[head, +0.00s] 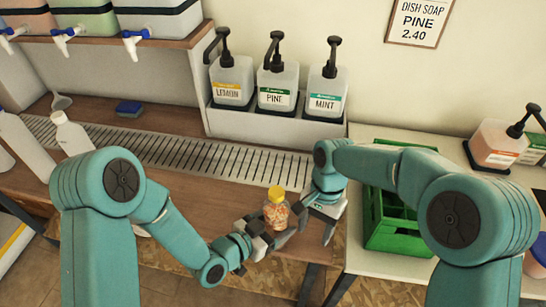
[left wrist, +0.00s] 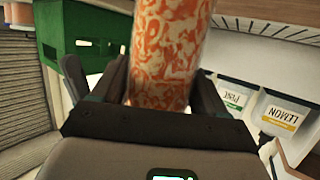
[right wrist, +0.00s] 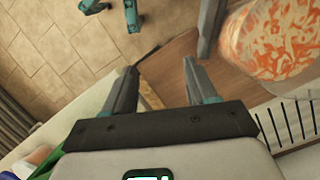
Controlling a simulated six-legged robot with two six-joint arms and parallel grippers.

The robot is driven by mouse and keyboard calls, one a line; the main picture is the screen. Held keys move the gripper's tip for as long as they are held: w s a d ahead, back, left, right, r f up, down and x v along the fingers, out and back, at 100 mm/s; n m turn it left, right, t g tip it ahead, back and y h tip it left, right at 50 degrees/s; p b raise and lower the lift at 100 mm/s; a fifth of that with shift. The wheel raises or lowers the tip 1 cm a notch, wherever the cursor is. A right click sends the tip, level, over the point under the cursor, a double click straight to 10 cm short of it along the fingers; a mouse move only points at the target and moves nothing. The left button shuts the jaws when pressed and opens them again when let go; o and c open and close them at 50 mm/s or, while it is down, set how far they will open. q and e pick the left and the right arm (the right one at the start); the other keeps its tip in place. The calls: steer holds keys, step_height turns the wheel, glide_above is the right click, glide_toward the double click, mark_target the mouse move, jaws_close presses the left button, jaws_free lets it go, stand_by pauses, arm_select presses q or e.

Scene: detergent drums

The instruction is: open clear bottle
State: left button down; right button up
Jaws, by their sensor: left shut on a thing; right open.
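The clear bottle (head: 276,211) has a yellow cap (head: 276,193) and orange-and-white contents. It is upright above the wooden counter, with its cap on. My left gripper (head: 268,238) is shut on the bottle's lower part; the left wrist view shows the bottle (left wrist: 170,55) between the two fingers. My right gripper (head: 328,222) is just right of the bottle, apart from it. In the right wrist view its fingers (right wrist: 160,90) are open with nothing between them, and the bottle (right wrist: 275,38) is at the upper right. The cap is out of sight in both wrist views.
A green crate (head: 395,215) stands right of my right gripper. Behind are a slotted drain strip (head: 190,150) and a white rack (head: 262,123) with lemon, pine and mint pump bottles. A white bottle (head: 72,136) and a blue sponge (head: 129,109) are at left.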

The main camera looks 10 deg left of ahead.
steer(key=w+r+m+t, duration=0.2)
steer(key=w+r+m, duration=0.1)
steer(key=w+r, duration=0.4)
step_height(320, 180, up, 13)
steer(key=n+t, duration=0.1)
steer(key=n, duration=0.2)
glide_above(273, 190)
steer(key=shift+w+d+r+h, duration=0.1)
steer(key=shift+w+d+h, duration=0.15)
steer(key=shift+h, duration=0.15)
steer(key=shift+s+r, duration=0.1)
steer(key=shift+r, duration=0.1)
steer(key=shift+a+f, duration=0.15)
step_height(273, 190, down, 7)
steer(key=shift+s+f, duration=0.1)
steer(key=shift+f, duration=0.1)
steer(key=shift+a, duration=0.15)
jaws_close()
